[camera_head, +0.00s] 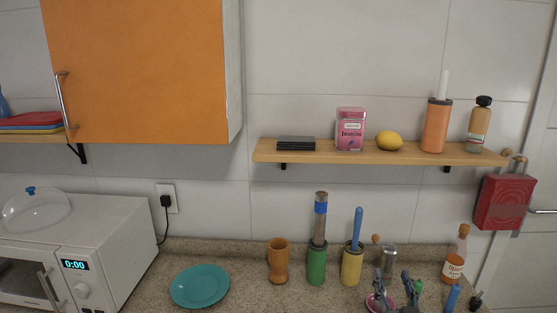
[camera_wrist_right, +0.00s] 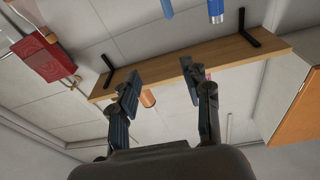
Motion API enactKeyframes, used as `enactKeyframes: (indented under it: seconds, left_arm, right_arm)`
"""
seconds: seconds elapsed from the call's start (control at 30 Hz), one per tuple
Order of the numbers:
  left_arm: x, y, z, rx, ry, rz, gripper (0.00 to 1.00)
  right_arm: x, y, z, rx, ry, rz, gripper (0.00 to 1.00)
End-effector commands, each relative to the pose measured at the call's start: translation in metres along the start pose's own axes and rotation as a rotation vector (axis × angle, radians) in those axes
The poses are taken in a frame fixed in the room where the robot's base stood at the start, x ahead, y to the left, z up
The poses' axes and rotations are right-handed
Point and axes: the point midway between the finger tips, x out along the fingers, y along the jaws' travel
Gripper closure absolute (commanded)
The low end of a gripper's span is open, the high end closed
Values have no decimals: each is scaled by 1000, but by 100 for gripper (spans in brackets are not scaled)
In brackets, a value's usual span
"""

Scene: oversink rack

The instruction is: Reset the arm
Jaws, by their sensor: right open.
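My right gripper (camera_head: 393,280) shows at the bottom edge of the head view, low in front of the counter items. In the right wrist view my right gripper (camera_wrist_right: 162,87) has its two fingers spread apart with nothing between them. That view looks up at the underside of the wooden shelf (camera_wrist_right: 225,53), which appears beyond the fingers. My left gripper is in neither view.
Close around the right gripper stand a pink bowl (camera_head: 373,303), a metal shaker (camera_head: 389,260), a yellow cup (camera_head: 351,268) and a bottle (camera_head: 455,262). A green cup (camera_head: 316,265) and teal plate (camera_head: 200,286) are further left. The shelf (camera_head: 275,152) overhangs the counter.

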Motion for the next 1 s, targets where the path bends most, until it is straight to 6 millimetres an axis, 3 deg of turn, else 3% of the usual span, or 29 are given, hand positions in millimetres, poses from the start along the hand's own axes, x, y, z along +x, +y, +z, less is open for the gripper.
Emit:
enactKeyframes:
  seconds: [0.27, 0.43, 0.53, 0.63, 0.77, 0.9, 1.0]
  left_arm:
    - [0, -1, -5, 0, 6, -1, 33]
    - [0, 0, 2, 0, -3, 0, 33]
    - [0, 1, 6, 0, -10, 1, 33]
    - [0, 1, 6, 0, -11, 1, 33]
    - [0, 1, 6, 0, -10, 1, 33]
    - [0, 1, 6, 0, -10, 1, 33]
    - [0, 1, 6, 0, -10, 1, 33]
  right_arm:
    - [-33, -61, -30, 58, 131, -250, 52]
    - [-76, -114, -40, 70, 166, -492, 52]
    - [-115, -150, -32, 44, 116, -676, 52]
    - [-157, -177, -4, -13, -27, -832, 52]
    - [-205, -179, 52, -108, -332, -911, 52]
    - [-247, -144, 109, -186, -699, -824, 52]
    - [-272, -111, 135, -213, -907, -707, 52]
